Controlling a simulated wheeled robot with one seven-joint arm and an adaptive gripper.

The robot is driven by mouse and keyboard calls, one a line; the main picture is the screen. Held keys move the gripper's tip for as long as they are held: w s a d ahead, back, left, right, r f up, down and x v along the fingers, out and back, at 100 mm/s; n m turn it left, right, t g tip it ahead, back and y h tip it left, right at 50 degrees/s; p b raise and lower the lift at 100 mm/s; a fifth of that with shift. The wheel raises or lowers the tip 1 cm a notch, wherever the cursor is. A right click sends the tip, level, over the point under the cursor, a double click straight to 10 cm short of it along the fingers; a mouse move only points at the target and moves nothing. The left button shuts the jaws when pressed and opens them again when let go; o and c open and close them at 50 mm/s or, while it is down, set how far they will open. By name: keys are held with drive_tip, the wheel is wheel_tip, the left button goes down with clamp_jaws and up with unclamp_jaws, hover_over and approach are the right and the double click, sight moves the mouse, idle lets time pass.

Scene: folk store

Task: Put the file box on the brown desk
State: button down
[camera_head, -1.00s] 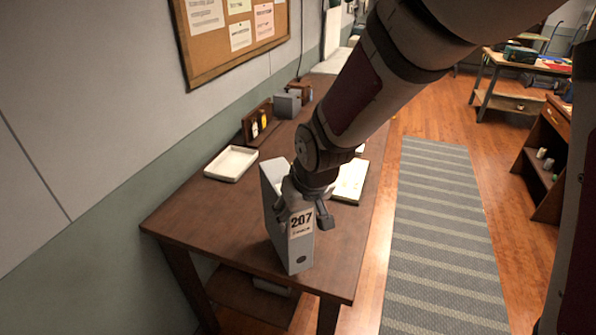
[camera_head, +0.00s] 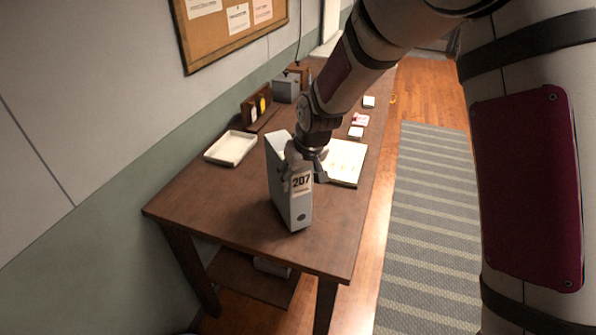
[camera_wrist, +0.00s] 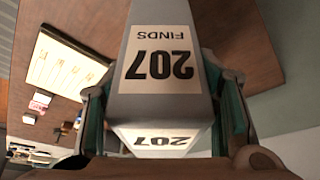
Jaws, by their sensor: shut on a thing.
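The grey file box (camera_head: 290,207) with a white "207" label stands upright on or just above the brown desk (camera_head: 240,243), near its front part; I cannot tell if its base touches the top. My gripper (camera_head: 304,172) is shut on the file box, with fingers on either side of its upper part. In the wrist view the file box (camera_wrist: 157,107) fills the middle, its "207" label upside down, between the two fingers of my gripper (camera_wrist: 163,118). The brown desk (camera_wrist: 190,12) shows behind it.
A white tray (camera_head: 231,148) lies left of the file box. An open book or pad (camera_head: 345,163) lies to its right. A wooden organiser (camera_head: 259,110) and grey boxes stand by the wall. The desk's front end is clear. A striped rug (camera_head: 430,230) covers the floor at right.

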drive_tip(key=shift+w+f, duration=0.1)
drive_tip(key=shift+f, duration=0.7)
drive_tip(key=c, duration=0.6)
unclamp_jaws()
drive_tip(key=shift+f, duration=0.2)
drive_tip(key=shift+r, duration=0.1)
drive_tip(key=b+v, duration=0.1)
drive_tip(key=v, duration=1.1)
drive_tip(key=s+d+r+m+t+h, duration=0.1)
drive_tip(key=s+d+r+m, duration=0.1)
drive_tip(key=s+d+r, duration=0.85)
drive_tip(key=s+d+m, duration=0.1)
drive_tip(key=s+d, duration=0.2)
drive_tip(key=s, duration=0.5)
drive_tip(key=s+d+r+m, duration=0.1)
drive_tip(key=s+d+m, duration=0.1)
drive_tip(key=s, duration=0.6)
drive_tip(key=shift+d+r+t+h, duration=0.3)
drive_tip(key=shift+d+h, duration=0.1)
drive_tip(key=shift+d, duration=0.45)
